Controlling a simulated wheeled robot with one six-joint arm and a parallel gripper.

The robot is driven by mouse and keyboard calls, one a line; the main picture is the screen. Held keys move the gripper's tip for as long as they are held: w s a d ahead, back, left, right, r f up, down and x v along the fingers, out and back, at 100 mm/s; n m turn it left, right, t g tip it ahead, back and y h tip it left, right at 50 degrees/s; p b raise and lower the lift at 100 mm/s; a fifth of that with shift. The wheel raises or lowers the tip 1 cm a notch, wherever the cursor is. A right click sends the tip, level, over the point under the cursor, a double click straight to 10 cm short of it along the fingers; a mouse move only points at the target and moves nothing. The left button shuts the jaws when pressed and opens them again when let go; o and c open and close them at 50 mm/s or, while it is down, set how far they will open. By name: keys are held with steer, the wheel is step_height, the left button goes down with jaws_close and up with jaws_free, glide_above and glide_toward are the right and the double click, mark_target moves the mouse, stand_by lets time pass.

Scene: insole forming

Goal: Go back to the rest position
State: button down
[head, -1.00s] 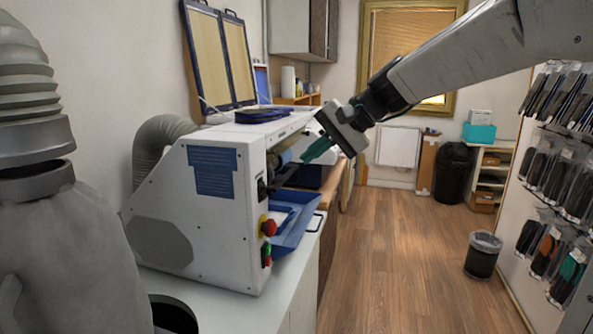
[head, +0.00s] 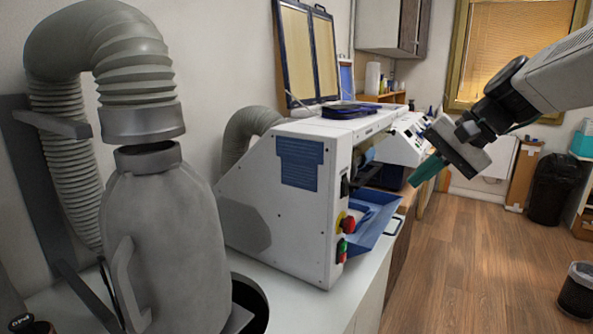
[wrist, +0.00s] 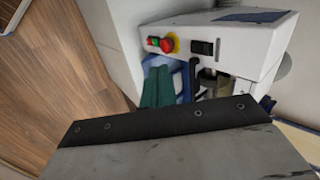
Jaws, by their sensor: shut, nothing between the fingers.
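My gripper (head: 427,171) is at the right of the head view, at the end of my arm. Its teal fingers point down and to the left, close together with nothing between them. It hangs in the air to the right of the white machine (head: 262,215), apart from it. In the wrist view the teal fingers (wrist: 157,88) show in front of the machine's front side, near its red and green buttons. No rest position is marked in the frames.
A blue tray (head: 372,226) sticks out from the machine. A grey dust collector (head: 165,245) with a hose stands at the left. A black bin (head: 551,188) and a smaller bin (head: 578,292) stand on the right. The wooden floor (head: 465,275) between is clear.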

steer(key=s+f+n+g+h, duration=0.1)
steer(key=s+f+n+h, duration=0.2)
steer(key=s, duration=0.9)
steer(key=s+f+n+g+h, duration=0.1)
steer(key=s+f+n+h, duration=0.2)
steer(key=s+f, duration=0.5)
steer(key=s, duration=0.5)
steer(key=shift+s+f+g, duration=0.3)
steer(key=shift+f, duration=0.1)
steer(key=shift+a, duration=0.1)
